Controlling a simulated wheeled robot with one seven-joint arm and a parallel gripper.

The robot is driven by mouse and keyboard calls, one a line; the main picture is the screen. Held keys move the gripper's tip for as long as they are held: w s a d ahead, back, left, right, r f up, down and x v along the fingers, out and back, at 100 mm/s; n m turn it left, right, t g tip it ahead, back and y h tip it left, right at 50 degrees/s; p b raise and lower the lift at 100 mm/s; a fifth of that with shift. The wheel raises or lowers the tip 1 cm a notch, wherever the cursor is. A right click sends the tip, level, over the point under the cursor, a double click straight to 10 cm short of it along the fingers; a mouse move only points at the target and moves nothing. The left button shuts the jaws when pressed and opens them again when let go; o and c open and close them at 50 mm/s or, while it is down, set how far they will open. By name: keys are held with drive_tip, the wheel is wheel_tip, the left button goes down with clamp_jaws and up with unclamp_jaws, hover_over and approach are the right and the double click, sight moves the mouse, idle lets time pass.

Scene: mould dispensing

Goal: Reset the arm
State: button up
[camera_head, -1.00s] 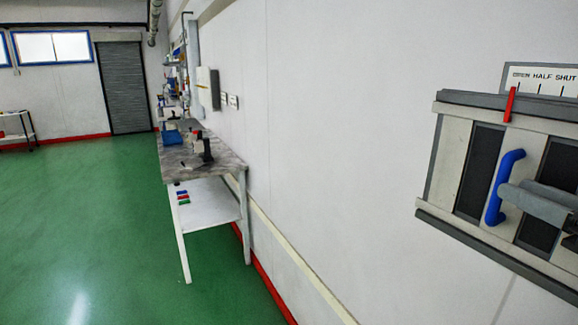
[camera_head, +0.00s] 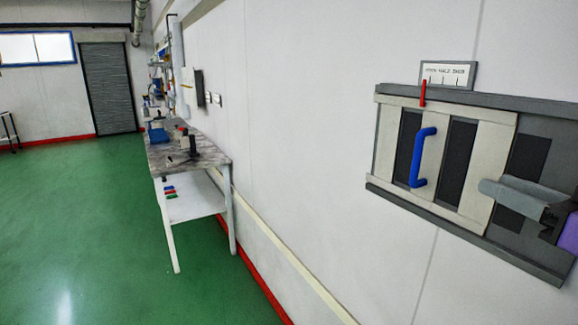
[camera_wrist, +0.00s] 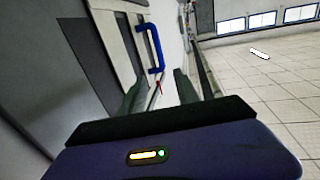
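A pale sliding panel (camera_head: 484,165) with a blue handle (camera_head: 419,158) is mounted on the wall at the right of the head view. A red pointer (camera_head: 422,93) stands near the OPEN end of the scale plate (camera_head: 447,75) above it. My gripper (camera_head: 484,188) is in front of the panel's right part, apart from the handle. In the wrist view the blue handle (camera_wrist: 151,48) is beyond the fingers. My gripper (camera_wrist: 158,92) has its two fingers apart, with nothing seen between them.
A workbench (camera_head: 215,157) with tools and a blue item on top stands along the wall at the left. The green floor (camera_head: 75,220) left of it is clear. A grey shutter door (camera_head: 108,88) is at the far end.

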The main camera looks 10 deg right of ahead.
drive_tip(key=s+a+f+m+h, duration=0.2)
drive_tip(key=a+f, duration=0.2)
drive_tip(key=f, duration=0.5)
drive_tip(key=s+a+f+m+g+h, duration=0.1)
drive_tip(key=s+a+f+m, duration=0.15)
drive_tip(key=f, duration=0.65)
drive_tip(key=s+a+f+m+h, duration=0.1)
drive_tip(key=a+f+m+h, duration=0.2)
drive_tip(key=f, duration=0.6)
drive_tip(key=s+a+f+n+g+y, duration=0.1)
drive_tip(key=s+a+f, duration=0.25)
drive_tip(key=s, duration=0.25)
drive_tip(key=s+a+f+n+g, duration=0.1)
drive_tip(key=s+a+f, duration=0.25)
drive_tip(key=s, duration=0.35)
drive_tip(key=s+a+n+y, duration=0.2)
drive_tip(key=s+a+n, duration=0.2)
drive_tip(key=s, duration=1)
drive_tip(key=shift+a+r, duration=0.15)
drive_tip(key=shift+r, duration=0.1)
